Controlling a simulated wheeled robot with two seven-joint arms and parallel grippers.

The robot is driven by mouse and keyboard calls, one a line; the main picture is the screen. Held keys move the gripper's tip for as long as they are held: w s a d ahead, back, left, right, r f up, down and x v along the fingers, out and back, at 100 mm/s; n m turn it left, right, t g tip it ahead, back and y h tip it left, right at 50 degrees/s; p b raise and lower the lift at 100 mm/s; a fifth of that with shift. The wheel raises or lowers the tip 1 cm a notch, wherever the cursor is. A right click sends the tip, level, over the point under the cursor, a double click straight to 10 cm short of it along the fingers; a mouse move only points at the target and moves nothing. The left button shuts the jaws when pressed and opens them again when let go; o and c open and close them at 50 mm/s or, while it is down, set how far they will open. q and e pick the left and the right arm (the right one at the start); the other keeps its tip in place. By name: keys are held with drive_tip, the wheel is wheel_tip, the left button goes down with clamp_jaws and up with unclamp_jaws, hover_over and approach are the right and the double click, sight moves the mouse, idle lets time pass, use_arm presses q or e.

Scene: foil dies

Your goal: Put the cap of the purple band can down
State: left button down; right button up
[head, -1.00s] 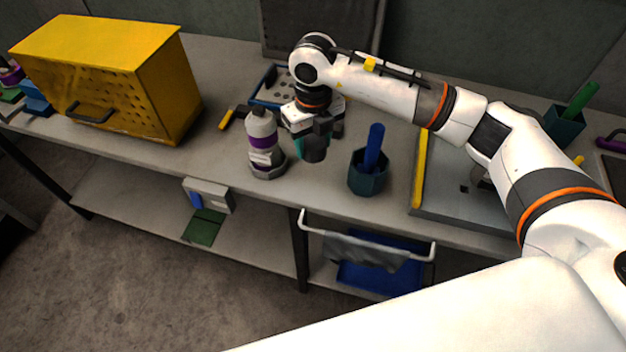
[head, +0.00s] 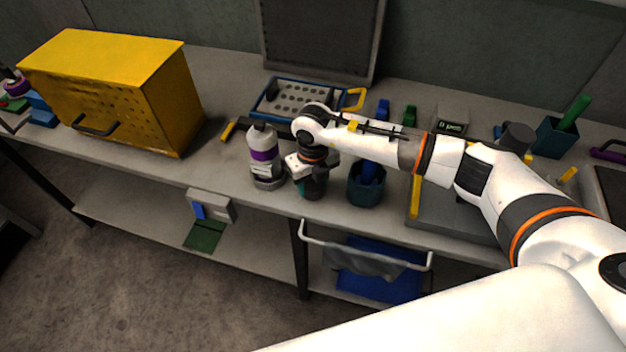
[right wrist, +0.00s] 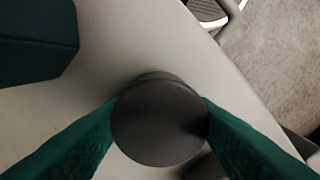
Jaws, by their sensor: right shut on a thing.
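The purple band can (head: 263,157) stands upright on the bench, white-grey with a purple band. My right gripper (head: 312,188) is just right of the can and low over the bench, near its front edge. In the right wrist view its green fingers are shut on the dark round cap (right wrist: 160,120), with the pale bench top below it. I cannot tell whether the cap touches the bench. In the head view the cap is hard to pick out from the dark gripper. My left gripper is out of view.
A dark teal cup (head: 366,188) with a blue-handled thing stands close right of the gripper; it also shows in the right wrist view (right wrist: 35,40). Behind are a blue-framed perforated tray (head: 300,97) and a yellow cabinet (head: 120,95). The bench's front edge is close.

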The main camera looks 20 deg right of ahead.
sight(313, 182)
drive_tip(key=shift+f, duration=0.15)
drive_tip(key=o, duration=0.9)
drive_tip(key=shift+o, duration=0.2)
drive_tip(key=shift+r, duration=0.3)
wheel_tip(313, 182, up, 12)
drive_tip(key=b, duration=0.3)
drive_tip(key=shift+f, duration=0.2)
